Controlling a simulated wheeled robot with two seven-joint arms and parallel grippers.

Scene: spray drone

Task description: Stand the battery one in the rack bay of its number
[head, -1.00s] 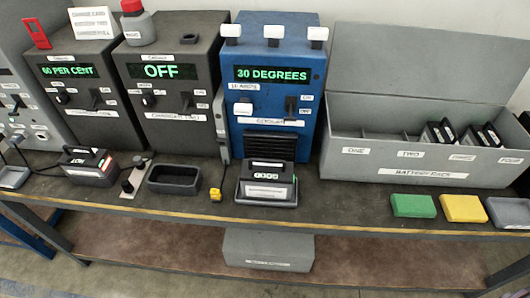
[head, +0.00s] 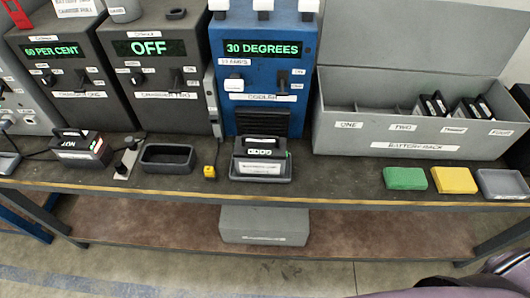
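A dark battery with a handle and white labels (head: 262,148) stands in the grey tray of the blue cooler (head: 262,72). Another dark battery (head: 80,146) sits at the left by charger one, with a cable near it. I cannot read a number on either. The grey battery rack (head: 345,140) stands at the right with bays labelled ONE (head: 348,125), TWO, THREE and FOUR from left to right. Dark batteries (head: 432,105) stand in bays three and four; bays one and two look empty. Neither gripper shows; part of my body shows at the bottom right.
Green (head: 405,179) and yellow (head: 454,180) pads and a grey tray (head: 502,183) lie before the rack. The bench front between cooler tray and green pad is clear.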

